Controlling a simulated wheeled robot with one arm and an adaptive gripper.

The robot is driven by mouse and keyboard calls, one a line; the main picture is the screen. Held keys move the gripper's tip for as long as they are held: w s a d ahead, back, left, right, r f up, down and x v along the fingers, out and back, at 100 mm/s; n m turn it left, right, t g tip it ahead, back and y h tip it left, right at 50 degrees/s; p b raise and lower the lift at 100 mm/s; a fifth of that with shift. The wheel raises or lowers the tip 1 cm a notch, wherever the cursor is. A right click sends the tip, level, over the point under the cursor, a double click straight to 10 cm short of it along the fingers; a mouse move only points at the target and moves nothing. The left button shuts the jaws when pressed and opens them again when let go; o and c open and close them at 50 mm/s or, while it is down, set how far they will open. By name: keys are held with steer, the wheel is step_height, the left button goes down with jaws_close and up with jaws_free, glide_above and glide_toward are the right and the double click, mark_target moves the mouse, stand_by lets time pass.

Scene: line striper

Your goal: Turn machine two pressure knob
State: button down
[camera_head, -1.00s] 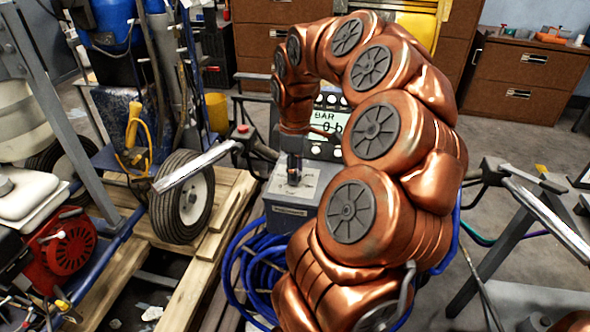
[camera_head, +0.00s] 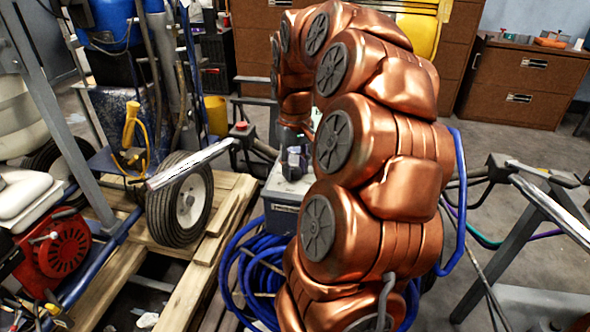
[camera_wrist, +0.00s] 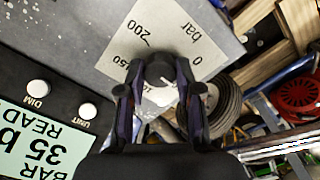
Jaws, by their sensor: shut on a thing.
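The black pressure knob (camera_wrist: 160,68) sits on a pale dial plate (camera_wrist: 185,35) marked 0, 200 and bar, on the machine's grey top. A white pointer mark shows by its lower edge. My gripper (camera_wrist: 158,76) has its two dark fingers shut on the knob, one on each side. In the head view my gripper (camera_head: 294,160) is down at the grey machine box (camera_head: 284,217), and the knob is hidden there. The display (camera_wrist: 35,145) appears upside down in the wrist view and reads about 35 b, partly cut off.
White DIM (camera_wrist: 38,88) and UNIT (camera_wrist: 88,110) buttons sit beside the display. A blue hose coil (camera_head: 255,275) lies by the box. A wheel (camera_head: 182,205) stands on a wooden pallet (camera_head: 215,235) to the left. Handlebars flank the box.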

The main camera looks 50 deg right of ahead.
mark_target(294, 170)
steer(key=shift+m, duration=1.2)
steer(key=shift+b, duration=0.3)
steer(key=c, duration=0.8)
jaws_free()
steer(key=shift+o, duration=0.2)
step_height(294, 170, up, 12)
